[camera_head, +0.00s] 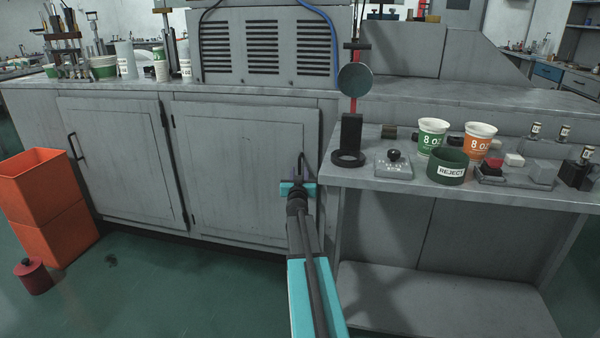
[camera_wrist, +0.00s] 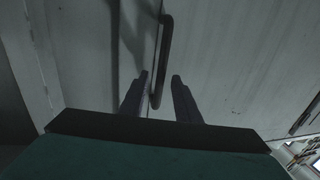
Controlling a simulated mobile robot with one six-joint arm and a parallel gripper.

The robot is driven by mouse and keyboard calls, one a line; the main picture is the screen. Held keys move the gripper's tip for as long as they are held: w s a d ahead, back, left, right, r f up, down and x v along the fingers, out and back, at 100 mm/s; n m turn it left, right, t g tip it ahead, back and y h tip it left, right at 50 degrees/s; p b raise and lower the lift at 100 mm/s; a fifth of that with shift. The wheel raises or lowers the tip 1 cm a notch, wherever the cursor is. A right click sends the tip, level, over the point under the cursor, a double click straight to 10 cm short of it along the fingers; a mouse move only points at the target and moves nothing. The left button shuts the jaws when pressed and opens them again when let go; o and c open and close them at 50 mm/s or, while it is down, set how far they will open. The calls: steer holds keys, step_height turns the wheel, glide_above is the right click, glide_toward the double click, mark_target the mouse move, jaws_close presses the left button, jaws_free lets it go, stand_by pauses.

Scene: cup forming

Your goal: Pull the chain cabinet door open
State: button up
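The grey cabinet door (camera_head: 235,170) in front of my arm sits flush in the cabinet front. Its dark bar handle (camera_head: 301,160) is upright near its right edge; it also shows in the wrist view (camera_wrist: 163,55). My gripper (camera_head: 299,183) is at the handle's lower part. In the wrist view my gripper (camera_wrist: 160,80) has its two dark fingers apart, one on each side of the handle's lower end. Neither finger clearly touches the handle. A second closed door (camera_head: 120,160) stands to the left, with its own handle (camera_head: 75,146) on its left edge.
A grey side table (camera_head: 470,187) with cups and a green REJECT tub (camera_head: 448,166) stands close on the right. Orange bins (camera_head: 50,205) and a red canister (camera_head: 33,276) stand on the floor at left. The floor before the doors is clear.

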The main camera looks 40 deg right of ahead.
steer(key=shift+x, duration=1.05)
jaws_close()
